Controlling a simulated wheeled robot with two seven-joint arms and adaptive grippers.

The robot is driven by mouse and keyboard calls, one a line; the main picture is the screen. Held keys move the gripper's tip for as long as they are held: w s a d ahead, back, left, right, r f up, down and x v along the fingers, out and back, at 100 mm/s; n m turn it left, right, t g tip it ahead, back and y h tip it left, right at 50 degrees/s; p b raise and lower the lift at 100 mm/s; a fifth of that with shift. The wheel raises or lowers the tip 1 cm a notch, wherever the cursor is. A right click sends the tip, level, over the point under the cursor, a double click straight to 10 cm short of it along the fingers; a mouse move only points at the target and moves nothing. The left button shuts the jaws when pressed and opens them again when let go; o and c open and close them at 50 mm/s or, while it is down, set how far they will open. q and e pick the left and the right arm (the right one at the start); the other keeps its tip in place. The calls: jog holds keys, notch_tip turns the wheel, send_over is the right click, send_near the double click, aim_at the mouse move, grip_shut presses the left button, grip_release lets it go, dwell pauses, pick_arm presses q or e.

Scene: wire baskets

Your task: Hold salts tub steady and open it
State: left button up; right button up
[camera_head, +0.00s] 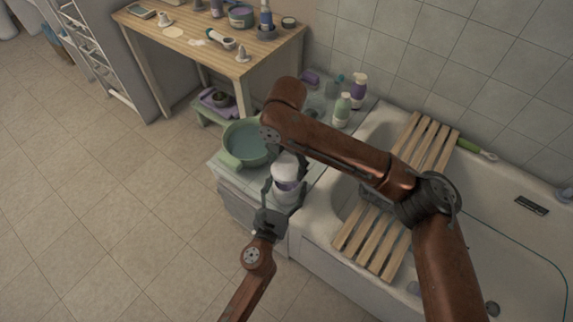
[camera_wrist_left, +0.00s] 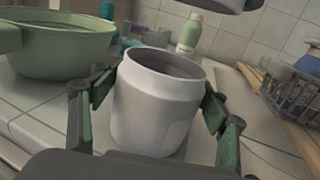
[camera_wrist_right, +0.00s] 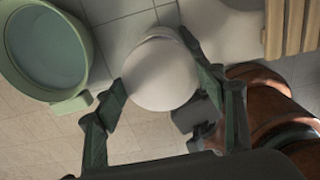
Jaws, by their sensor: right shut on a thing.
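The white salts tub (camera_wrist_left: 155,105) stands upright on the tiled ledge, and its open top and grey inside show in the left wrist view. My left gripper (camera_head: 281,190) has a finger on each side of the tub, both seeming to touch its wall. The white lid (camera_wrist_right: 160,75) is off the tub and in my right gripper (camera_wrist_right: 162,95), shut on it. In the left wrist view the lid's underside (camera_wrist_left: 235,4) shows just above the tub, a little to the right. In the head view the right arm partly hides its own gripper.
A green basin (camera_head: 248,143) stands close beside the tub. Bottles (camera_head: 342,108) stand at the back of the ledge. The bathtub (camera_head: 320,222) with a slatted wooden rack (camera_head: 352,243) is to the right. A wooden table (camera_head: 180,38) with small items stands behind.

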pick_arm(q)
jog(key=shift+o, duration=1.3)
jog(key=shift+f, duration=0.1)
